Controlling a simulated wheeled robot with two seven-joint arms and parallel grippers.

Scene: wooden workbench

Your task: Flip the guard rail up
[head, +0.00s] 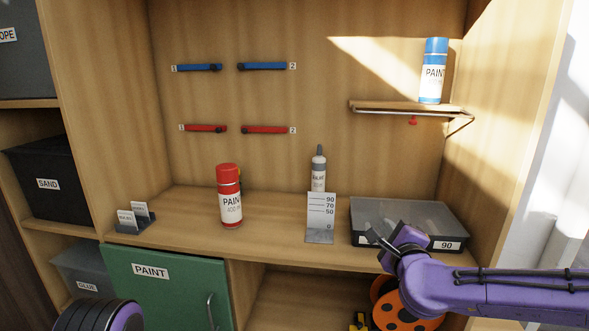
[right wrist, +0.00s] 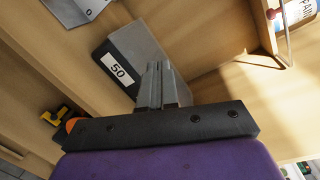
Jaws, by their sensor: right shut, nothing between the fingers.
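The guard rail (head: 400,113) is a thin metal bar along the front of a small wooden shelf (head: 385,104) at the upper right. It sits low, at or just below the shelf's front edge. Its bent end reaches to the right side. Part of it also shows at the top right of the right wrist view (right wrist: 287,40). A blue paint can (head: 432,78) stands on the shelf. My right gripper (head: 379,240) is shut and empty, well below the rail, in front of the grey clear-lidded box (head: 405,218). My left gripper is out of view; only part of the left arm shows.
On the bench stand a red paint can (head: 230,200), a bottle (head: 319,172) and a metal scale plate (head: 320,215). Blue and red bars are on the back wall. The space between box and shelf is clear.

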